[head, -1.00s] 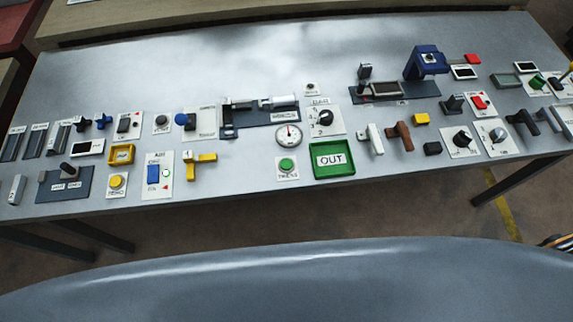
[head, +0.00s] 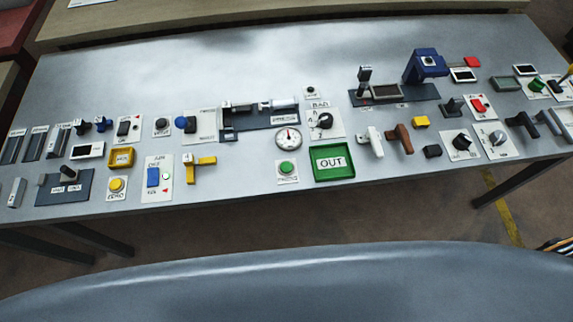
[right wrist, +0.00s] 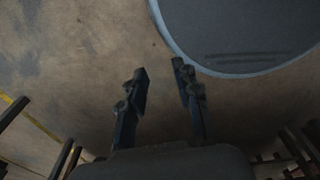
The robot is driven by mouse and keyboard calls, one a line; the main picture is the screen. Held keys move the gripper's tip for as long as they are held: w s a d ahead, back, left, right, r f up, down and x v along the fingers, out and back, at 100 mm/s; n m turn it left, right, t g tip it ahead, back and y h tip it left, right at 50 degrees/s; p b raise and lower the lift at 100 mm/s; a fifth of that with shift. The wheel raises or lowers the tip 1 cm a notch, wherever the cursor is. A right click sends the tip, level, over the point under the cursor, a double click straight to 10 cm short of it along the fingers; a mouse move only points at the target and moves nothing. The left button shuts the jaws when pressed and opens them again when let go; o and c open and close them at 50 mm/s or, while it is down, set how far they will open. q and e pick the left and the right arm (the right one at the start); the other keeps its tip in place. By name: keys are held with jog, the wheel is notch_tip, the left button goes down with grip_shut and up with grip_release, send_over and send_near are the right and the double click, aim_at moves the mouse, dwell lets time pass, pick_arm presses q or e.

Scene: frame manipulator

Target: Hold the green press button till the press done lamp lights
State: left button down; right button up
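The green press button (head: 287,167) sits on a small white plate near the front edge of the table, left of the green OUT tray (head: 320,175). Nothing touches the button. A small round fixture (head: 310,91) on a white plate stands further back; its label is too small to read, so I cannot tell if it is the press done lamp. It looks dark. My right gripper (right wrist: 160,87) shows in the right wrist view, with its two fingers apart and nothing between them, over the floor. My left gripper is not in view.
A round gauge (head: 288,138) stands just behind the button. A dark slide fixture (head: 250,121) and a knob panel (head: 321,121) lie further back. A yellow handle (head: 200,162) is to the left. The table (head: 245,182) is bare between the handle and the button.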

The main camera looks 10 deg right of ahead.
grip_shut()
dwell(1.0)
